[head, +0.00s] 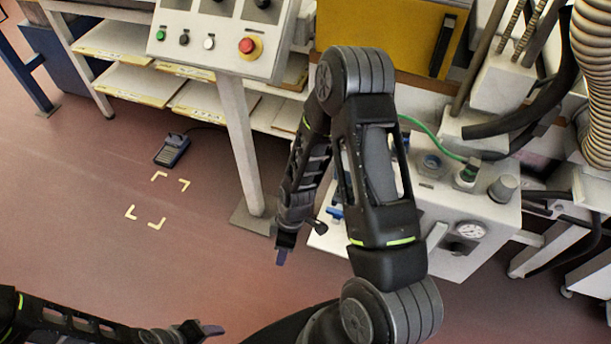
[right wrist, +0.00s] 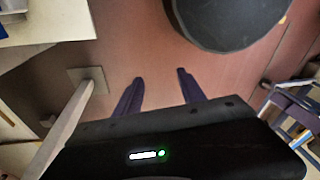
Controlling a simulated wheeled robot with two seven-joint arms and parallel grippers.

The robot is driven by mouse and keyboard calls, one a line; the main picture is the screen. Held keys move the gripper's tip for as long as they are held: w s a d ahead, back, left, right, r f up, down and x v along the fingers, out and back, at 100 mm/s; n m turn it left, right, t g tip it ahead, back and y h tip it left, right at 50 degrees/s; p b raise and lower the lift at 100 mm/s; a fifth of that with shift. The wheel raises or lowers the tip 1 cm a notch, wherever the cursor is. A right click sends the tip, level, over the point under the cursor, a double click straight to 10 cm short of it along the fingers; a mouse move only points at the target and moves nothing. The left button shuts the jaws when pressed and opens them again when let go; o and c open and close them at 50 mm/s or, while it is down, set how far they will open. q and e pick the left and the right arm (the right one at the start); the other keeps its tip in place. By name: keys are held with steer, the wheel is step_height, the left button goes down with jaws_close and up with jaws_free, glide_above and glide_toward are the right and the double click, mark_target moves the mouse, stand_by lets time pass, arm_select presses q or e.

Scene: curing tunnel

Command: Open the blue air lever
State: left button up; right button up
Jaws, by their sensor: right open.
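A small blue part (head: 334,212), which looks like the blue air lever, shows at the left side of the white air unit (head: 460,200), partly hidden behind my right arm. How the lever is turned cannot be made out. My right gripper (head: 284,252) points down to the left of the blue part and lower in the picture, apart from it. In the right wrist view my right gripper (right wrist: 160,84) is open, with nothing between its two dark fingers. My left gripper (head: 204,331) is low at the left in the head view, far from the unit; its jaw opening is unclear.
A button console (head: 222,35) stands on a white post (head: 238,140) left of my right arm. A gauge (head: 470,230) and green hose (head: 420,126) are on the air unit. A foot pedal (head: 172,150) lies on the floor. Floor at left is mostly clear.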

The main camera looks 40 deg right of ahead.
steer(key=w+d+r+n, duration=0.3)
steer(key=d+r+n, duration=0.2)
steer(key=w+d+r+n+h, duration=0.1)
steer(key=w+d+r+n, duration=0.3)
steer(key=d+r+n, duration=0.1)
steer(key=w+d+r+n+h, duration=0.1)
steer(key=w+d+r+n, duration=0.3)
steer(key=d+r+n, duration=0.1)
steer(key=shift+w+d+r+n, duration=0.15)
steer(key=shift+d+r+n, duration=0.25)
steer(key=shift+d, duration=0.3)
steer(key=shift+f+p, duration=0.4)
steer(key=shift+f, duration=3.5)
steer(key=shift+c, duration=0.5)
jaws_close()
